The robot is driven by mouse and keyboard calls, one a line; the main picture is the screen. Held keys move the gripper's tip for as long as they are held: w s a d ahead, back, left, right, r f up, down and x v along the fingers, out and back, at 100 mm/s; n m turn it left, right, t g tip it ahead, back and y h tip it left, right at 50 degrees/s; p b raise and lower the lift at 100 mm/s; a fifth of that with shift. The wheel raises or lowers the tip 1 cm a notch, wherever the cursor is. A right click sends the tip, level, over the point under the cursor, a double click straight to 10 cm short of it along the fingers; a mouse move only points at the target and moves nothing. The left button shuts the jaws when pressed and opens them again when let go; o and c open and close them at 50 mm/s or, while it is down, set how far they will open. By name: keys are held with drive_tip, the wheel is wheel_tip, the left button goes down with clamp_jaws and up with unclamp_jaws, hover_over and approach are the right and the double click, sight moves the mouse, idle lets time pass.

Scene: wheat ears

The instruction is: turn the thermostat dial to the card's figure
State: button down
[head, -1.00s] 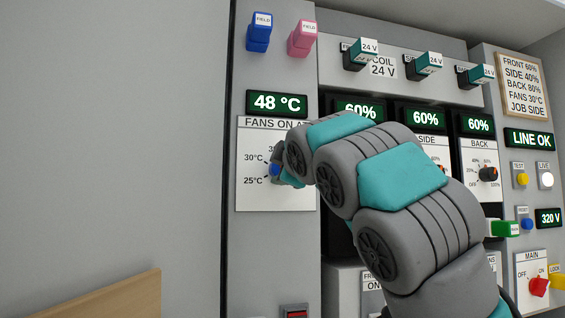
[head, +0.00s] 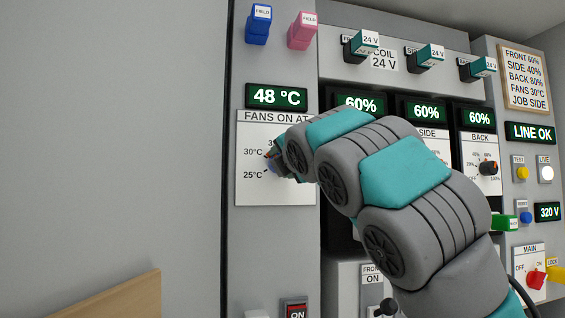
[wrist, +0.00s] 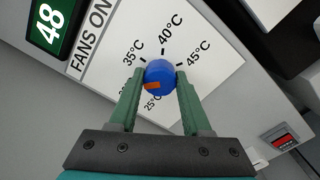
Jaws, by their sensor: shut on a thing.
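The thermostat dial is a blue knob (wrist: 159,72) with an orange mark on its side, on a white plate (head: 244,190) headed "FANS ON AT". In the wrist view my gripper (wrist: 160,74) has its green fingers closed on either side of the knob. In the head view the knob (head: 272,167) shows just left of my gripper, with a bit of orange at its upper left near the 30°C label. In the wrist view the left finger partly covers the lower figures. The card (head: 524,80) at upper right reads "FANS 30°C".
A display (head: 277,97) above the plate reads 48 °C. To the right are 60% displays, a BACK dial (head: 488,168) and a red MAIN switch (head: 536,280). Blue (head: 258,24) and pink (head: 302,31) FIELD plugs sit above. Bare wall lies left.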

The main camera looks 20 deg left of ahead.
drive_tip(key=shift+n, duration=1.2)
drive_tip(key=shift+c, duration=1.8)
unclamp_jaws()
drive_tip(key=b+v, duration=0.2)
drive_tip(key=v, duration=0.5)
drive_tip(key=shift+s, duration=0.4)
drive_tip(key=shift+d, duration=0.15)
